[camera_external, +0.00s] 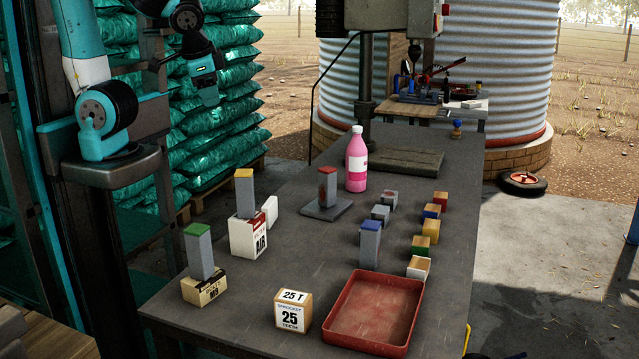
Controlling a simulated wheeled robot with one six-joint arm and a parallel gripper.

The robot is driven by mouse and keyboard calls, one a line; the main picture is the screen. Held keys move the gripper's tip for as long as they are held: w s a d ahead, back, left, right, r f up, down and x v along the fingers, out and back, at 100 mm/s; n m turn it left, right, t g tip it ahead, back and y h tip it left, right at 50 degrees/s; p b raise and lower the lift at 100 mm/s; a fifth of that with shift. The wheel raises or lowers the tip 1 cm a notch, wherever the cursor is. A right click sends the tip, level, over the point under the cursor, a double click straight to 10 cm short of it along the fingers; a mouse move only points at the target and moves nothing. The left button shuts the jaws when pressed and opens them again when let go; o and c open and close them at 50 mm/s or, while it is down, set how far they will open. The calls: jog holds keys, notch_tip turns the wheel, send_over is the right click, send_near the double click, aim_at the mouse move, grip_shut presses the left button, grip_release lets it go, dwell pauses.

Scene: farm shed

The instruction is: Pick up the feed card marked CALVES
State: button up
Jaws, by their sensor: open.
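I see no card on which CALVES can be read; any such card is hidden or too small to make out. My gripper (209,97) hangs at the upper left, in front of the stacked teal sacks and above the table's far left side. It is empty and apart from everything on the table. Its fingers are small and dark in this view. Labelled boxes stand on the table: a white and red box (247,241), a cream and black box (204,288) and a tan box marked 25 T (293,311).
Grey blocks with green (199,254), yellow (244,197) and blue (370,247) tops stand upright. A red-topped block (327,188) stands on a dark plate. A pink bottle (356,162), small coloured blocks (431,230) and an empty red tray (376,311) share the table (330,245).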

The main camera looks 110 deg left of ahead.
jog(key=shift+f, duration=0.1)
jog(key=m+b, duration=0.4)
jog(key=m, duration=1.9)
send_over(269, 202)
jog(key=d, duration=0.5)
notch_tip(269, 202, down, 21)
jog(key=shift+g, duration=0.4)
jog(key=x, duration=1.1)
jog(key=shift+w+f, duration=0.2)
jog(key=shift+f, duration=0.05)
jog(key=shift+w+x, duration=0.2)
jog(key=shift+x, duration=1.15)
jog(key=shift+w+x, duration=0.15)
jog(key=shift+x, duration=1.15)
grip_shut()
